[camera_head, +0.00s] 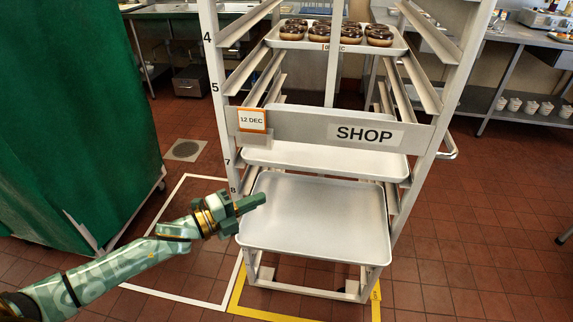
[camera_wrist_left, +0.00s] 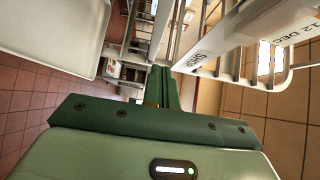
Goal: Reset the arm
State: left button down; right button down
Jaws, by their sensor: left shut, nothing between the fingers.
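My left arm reaches in from the lower left in the head view. Its green gripper (camera_head: 250,203) is shut and empty, in front of the left edge of the lowest tray (camera_head: 315,220) of a metal rack (camera_head: 222,120). I cannot tell whether it touches the tray. In the left wrist view the closed green fingers (camera_wrist_left: 162,88) point toward the rack. My right gripper is not in view.
A tray of chocolate-glazed doughnuts (camera_head: 337,33) sits high in the rack. A bar labelled SHOP (camera_head: 365,133) crosses its front. A green covered rack (camera_head: 75,110) stands at left. Steel counters (camera_head: 525,35) line the back. Tiled floor (camera_head: 480,240) is clear at right.

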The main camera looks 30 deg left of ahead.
pick_arm(q)
jog(key=s+a+f+n+g+y, duration=0.1)
jog(key=a+f+n+y, duration=0.4)
jog(key=f, duration=0.3)
jog(key=s+a+f+n+g+y, duration=0.1)
jog(key=s+a+f+n+y, duration=0.15)
jog(key=a+f+n, duration=0.5)
jog(key=s+f+n+g+y+p, duration=0.1)
jog(key=s+f+n+g+y, duration=0.15)
jog(key=s+f, duration=0.8)
jog(key=s+d+f+n+g+y+p, duration=0.1)
jog(key=s+d+f+n+g, duration=0.15)
jog(key=s+f, duration=0.55)
jog(key=s+d+f+n+g, duration=0.1)
jog(key=s+f+g, duration=0.4)
jog(key=s, duration=0.4)
jog(key=s+d+f+n+g, duration=0.1)
jog(key=s+d+f, duration=0.1)
jog(key=s+d, duration=0.4)
jog(key=s+d+f+n+g+h+p, duration=0.1)
jog(key=s+d, duration=0.5)
jog(key=s, duration=0.8)
jog(key=shift+s+d+f+g+p, duration=0.3)
jog(key=shift+s+d+f+g, duration=0.1)
jog(key=shift+g, duration=0.2)
